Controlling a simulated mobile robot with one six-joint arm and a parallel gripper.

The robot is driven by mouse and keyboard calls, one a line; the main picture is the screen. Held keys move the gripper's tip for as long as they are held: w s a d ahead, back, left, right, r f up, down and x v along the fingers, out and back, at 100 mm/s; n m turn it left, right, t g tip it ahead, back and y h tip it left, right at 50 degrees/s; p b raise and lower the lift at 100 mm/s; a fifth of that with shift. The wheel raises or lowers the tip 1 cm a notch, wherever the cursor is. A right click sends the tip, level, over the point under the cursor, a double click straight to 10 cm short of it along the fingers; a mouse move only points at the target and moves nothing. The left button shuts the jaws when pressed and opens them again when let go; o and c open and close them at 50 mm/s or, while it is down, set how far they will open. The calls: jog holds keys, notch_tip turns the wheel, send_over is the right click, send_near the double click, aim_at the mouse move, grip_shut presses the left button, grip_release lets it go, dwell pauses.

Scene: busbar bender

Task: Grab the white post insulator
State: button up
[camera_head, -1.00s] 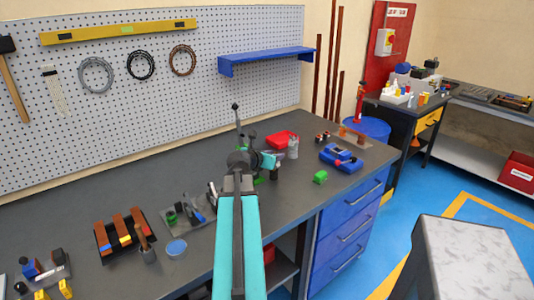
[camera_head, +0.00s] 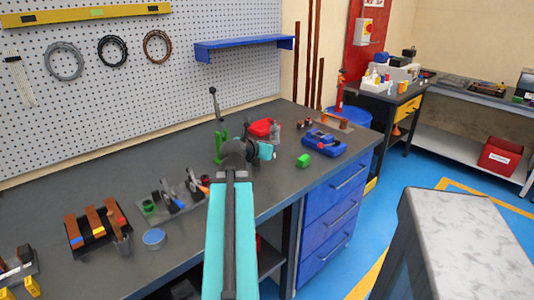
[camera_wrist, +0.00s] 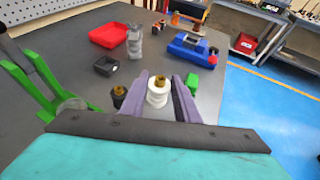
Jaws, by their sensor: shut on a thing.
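The white post insulator (camera_wrist: 157,94) is a ribbed white piece with a brass top. In the wrist view it stands upright between the two purple fingers of my gripper (camera_wrist: 160,98), which are shut on it. In the head view, my gripper (camera_head: 270,152) is over the workbench and my arm hides the insulator. A dark piece with a brass top (camera_wrist: 119,94) is just left of the left finger, and I cannot tell whether they touch.
A red bin (camera_wrist: 109,35), a grey bottle-like piece (camera_wrist: 134,42) and a small dark box (camera_wrist: 106,66) are beyond my gripper. A blue vise-like tool (camera_wrist: 193,46) and green block (camera_wrist: 191,83) are to the right. A green-handled tool (camera_wrist: 35,90) stands close on the left.

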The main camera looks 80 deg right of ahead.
jog(key=shift+s+a+f+b, duration=0.2)
jog(key=shift+s+a+b, duration=0.35)
jog(key=shift+b, duration=3.2)
jog(key=shift+s+a+r+b, duration=0.2)
jog(key=shift+s+a+b, duration=0.1)
jog(key=shift+b, duration=0.75)
